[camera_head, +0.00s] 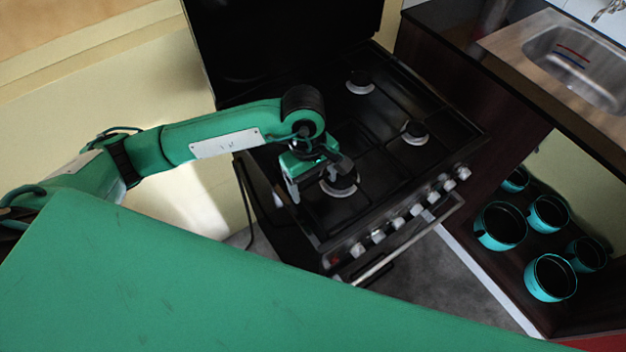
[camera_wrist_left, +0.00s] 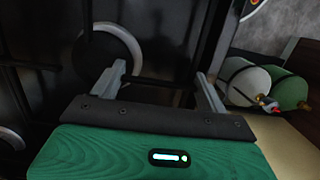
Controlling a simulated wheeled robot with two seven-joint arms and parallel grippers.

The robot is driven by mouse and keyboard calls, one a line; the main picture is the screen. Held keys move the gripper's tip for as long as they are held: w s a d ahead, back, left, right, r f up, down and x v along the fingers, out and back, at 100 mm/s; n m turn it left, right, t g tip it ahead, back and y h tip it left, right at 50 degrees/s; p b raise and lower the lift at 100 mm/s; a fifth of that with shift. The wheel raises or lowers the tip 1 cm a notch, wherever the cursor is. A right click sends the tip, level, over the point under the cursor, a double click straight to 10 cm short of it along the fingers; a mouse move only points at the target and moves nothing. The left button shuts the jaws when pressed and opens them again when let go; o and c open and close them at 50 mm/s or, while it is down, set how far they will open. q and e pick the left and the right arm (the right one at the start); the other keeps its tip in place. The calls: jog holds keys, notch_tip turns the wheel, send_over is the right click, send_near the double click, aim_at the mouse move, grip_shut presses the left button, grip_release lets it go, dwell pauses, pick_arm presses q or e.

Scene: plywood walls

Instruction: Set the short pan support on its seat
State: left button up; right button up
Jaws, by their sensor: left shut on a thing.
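My left gripper (camera_head: 320,182) is low over the front left part of the black stove (camera_head: 375,190), beside the front left burner (camera_head: 341,186). Its two fingers are set well apart and also show in the left wrist view (camera_wrist_left: 161,80). It is shut on a dark thing, taken as the short pan support, whose outline is lost against the black hob. I cannot tell whether it touches the hob or how it lies to its seat. A pale burner ring (camera_wrist_left: 108,48) lies just beyond the fingers in the wrist view. My right gripper is not in view.
Other burners (camera_head: 360,82) stand on the hob. Knobs (camera_head: 400,224) and an oven handle (camera_head: 400,245) line the stove's front. A raised black panel (camera_head: 290,45) stands behind. Teal pots (camera_head: 500,226) sit on a low shelf at right, below a sink (camera_head: 580,65).

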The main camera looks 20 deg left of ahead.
pick_arm(q)
jog(key=shift+s+f, duration=0.2)
jog(key=shift+f, duration=0.2)
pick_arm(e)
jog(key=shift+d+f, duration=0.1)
pick_arm(q)
jog(key=o, duration=1.7)
jog(key=shift+f, duration=0.1)
jog(key=shift+a, duration=0.1)
jog(key=r, duration=0.5)
jog(key=w+a+r+b, duration=0.1)
jog(key=r, duration=0.3)
jog(key=r+b, duration=0.1)
jog(key=r, duration=0.4)
jog(key=shift+w+a+r, duration=0.25)
jog(key=shift+r, duration=0.1)
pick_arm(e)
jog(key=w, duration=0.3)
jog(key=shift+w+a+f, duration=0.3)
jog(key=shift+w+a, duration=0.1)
